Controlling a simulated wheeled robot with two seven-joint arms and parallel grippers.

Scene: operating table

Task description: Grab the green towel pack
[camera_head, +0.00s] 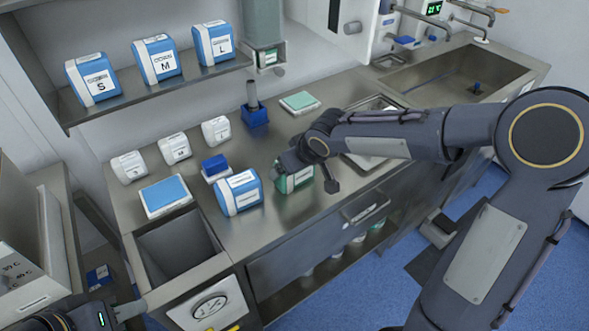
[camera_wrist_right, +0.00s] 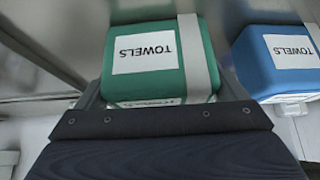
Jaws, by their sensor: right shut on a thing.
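The green towel pack (camera_head: 296,178) stands on the steel counter, near its front edge, in the head view. In the right wrist view its green top (camera_wrist_right: 158,75) carries a white label reading TOWELS and a pale strap. My right gripper (camera_head: 290,163) reaches it from above and is shut on it; the wrist and arm hide part of the pack. The pack seems to be at counter height; I cannot tell if it is lifted. My left gripper (camera_head: 132,310) is at the bottom left, partly cut off, away from the pack; its opening is unclear.
A blue towel pack (camera_head: 239,192) stands just left of the green one and also shows in the right wrist view (camera_wrist_right: 275,60). A small blue-topped box (camera_head: 215,167) and white packs lie behind it. A sink (camera_head: 455,80) is at the right; an open bin (camera_head: 178,247) is at the left.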

